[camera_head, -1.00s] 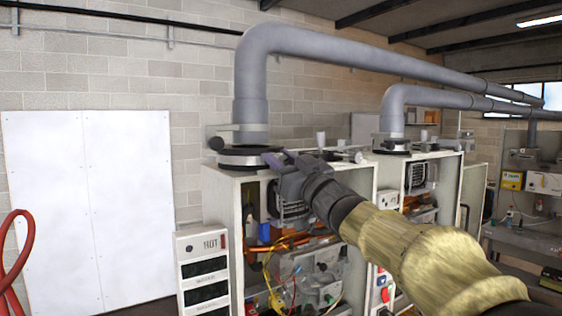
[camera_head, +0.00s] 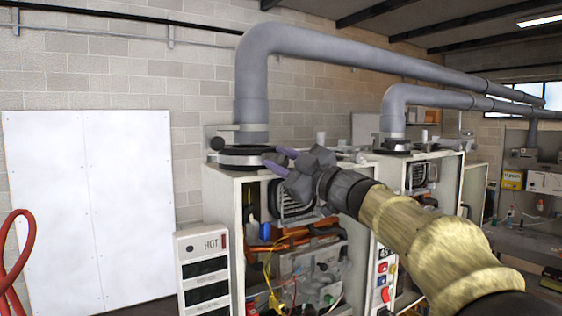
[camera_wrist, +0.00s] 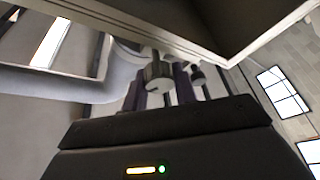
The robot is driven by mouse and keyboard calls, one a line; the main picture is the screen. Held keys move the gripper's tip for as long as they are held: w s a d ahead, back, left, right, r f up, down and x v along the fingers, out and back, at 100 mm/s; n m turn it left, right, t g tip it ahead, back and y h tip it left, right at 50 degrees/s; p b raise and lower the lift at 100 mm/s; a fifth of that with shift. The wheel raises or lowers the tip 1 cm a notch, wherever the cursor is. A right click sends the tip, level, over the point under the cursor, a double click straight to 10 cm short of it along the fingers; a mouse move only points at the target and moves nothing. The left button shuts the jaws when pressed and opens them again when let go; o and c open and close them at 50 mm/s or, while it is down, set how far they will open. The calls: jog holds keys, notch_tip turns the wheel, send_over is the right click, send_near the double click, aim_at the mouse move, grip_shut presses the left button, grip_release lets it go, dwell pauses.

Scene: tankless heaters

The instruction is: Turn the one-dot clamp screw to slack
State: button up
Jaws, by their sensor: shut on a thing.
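A dark clamp collar (camera_head: 243,157) sits round the foot of the big grey pipe, on top of the left open heater cabinet (camera_head: 216,195). My gripper (camera_head: 276,157) reaches in from the right, with its purple fingertips at the collar's right side. No dots are readable, so I cannot tell which screw has one dot.
The grey flue pipe (camera_head: 252,80) rises from the collar and bends right. A second heater (camera_head: 418,175) with its own pipe stands to the right. A panel marked HOT (camera_head: 203,265) stands at front left. A red hose (camera_head: 15,260) hangs at far left.

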dwell(0.3)
jog(key=o, duration=1)
jog(key=shift+c, duration=0.2)
jog(key=shift+f, duration=0.1)
jog(key=shift+f, duration=0.1)
